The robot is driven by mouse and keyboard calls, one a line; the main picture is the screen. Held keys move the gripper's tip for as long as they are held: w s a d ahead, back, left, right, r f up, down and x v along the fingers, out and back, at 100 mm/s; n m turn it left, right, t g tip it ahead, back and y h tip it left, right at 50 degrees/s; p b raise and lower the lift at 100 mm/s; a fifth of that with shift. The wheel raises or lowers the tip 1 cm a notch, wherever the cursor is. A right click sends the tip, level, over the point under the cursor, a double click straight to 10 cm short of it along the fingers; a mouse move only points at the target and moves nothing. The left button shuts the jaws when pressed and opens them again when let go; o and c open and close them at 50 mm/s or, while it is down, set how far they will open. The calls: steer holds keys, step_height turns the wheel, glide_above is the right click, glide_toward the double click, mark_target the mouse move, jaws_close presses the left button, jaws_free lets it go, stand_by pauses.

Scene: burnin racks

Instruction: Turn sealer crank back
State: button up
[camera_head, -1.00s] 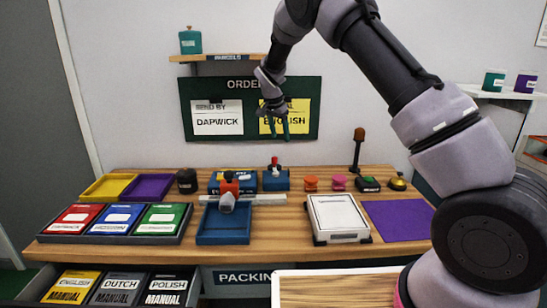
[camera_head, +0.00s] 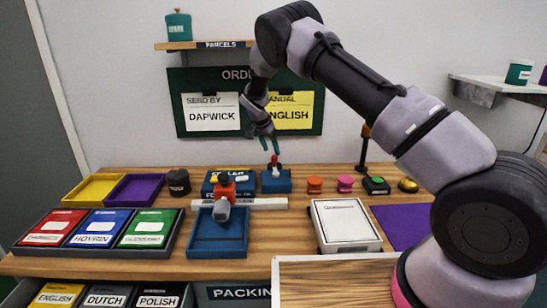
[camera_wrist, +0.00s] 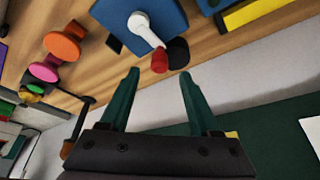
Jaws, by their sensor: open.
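The crank is a white lever with a red knob (camera_head: 275,160), on a small blue box (camera_head: 277,183) at the back of the bench. In the wrist view the white lever (camera_wrist: 145,30) slants across the blue box (camera_wrist: 118,14) and ends in the red knob (camera_wrist: 159,61). A black round part (camera_wrist: 177,52) sits beside the knob. My gripper (camera_head: 271,146) hangs just above the crank, its green fingers pointing down. In the wrist view my gripper (camera_wrist: 160,73) is open and empty, with the knob just beyond and between the fingertips.
A blue labelled machine (camera_head: 213,187) with a red-topped part (camera_head: 224,187) stands left of the crank box. Orange (camera_head: 314,184) and pink (camera_head: 345,183) knobs stand to the right. A dark post (camera_head: 362,155) rises behind them. The order board (camera_head: 180,125) is on the wall behind my gripper.

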mark_target(273, 156)
steer(key=x, duration=0.5)
steer(key=shift+f, duration=0.1)
jaws_close()
